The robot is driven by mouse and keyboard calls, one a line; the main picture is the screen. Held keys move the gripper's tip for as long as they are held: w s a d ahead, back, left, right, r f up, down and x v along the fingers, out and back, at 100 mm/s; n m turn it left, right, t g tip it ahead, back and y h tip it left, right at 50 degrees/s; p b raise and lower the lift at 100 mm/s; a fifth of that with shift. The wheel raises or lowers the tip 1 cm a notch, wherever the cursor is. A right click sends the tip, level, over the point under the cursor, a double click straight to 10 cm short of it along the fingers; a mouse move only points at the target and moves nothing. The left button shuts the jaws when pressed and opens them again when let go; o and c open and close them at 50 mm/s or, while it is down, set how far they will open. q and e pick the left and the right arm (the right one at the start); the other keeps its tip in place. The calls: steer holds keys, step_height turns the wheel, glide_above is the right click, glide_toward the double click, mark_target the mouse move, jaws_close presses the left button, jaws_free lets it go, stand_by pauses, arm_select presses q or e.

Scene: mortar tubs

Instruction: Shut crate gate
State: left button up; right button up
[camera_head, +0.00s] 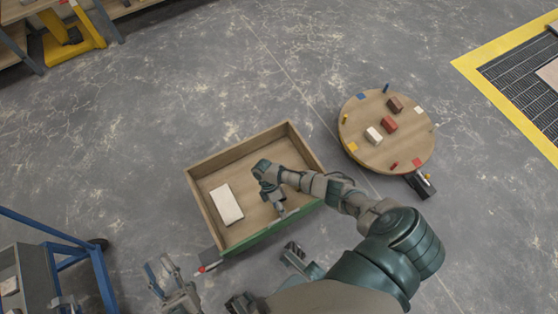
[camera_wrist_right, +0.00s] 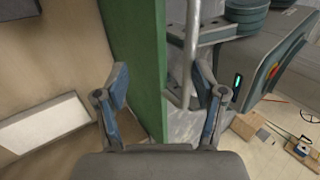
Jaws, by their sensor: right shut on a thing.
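The crate (camera_head: 203,208) is an open wooden box on the floor, with a green gate (camera_head: 262,238) along its near side. My left gripper (camera_head: 160,266) is open and empty, left of the crate's near corner. Part of the gate is hidden by my right arm.
A white block (camera_head: 226,205) lies inside the crate. A round wooden table (camera_head: 365,151) with several small blocks stands to the right. A blue-framed cart (camera_head: 72,262) is at lower left. Yellow-edged grating (camera_head: 520,95) lies at far right. Floor behind the crate is clear.

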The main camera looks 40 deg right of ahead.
steer(key=shift+s+f, duration=0.15)
steer(key=shift+f, duration=0.05)
steer(key=shift+c, duration=0.4)
steer(key=shift+r, duration=0.15)
steer(key=v, duration=1.2)
steer(key=shift+w, duration=0.25)
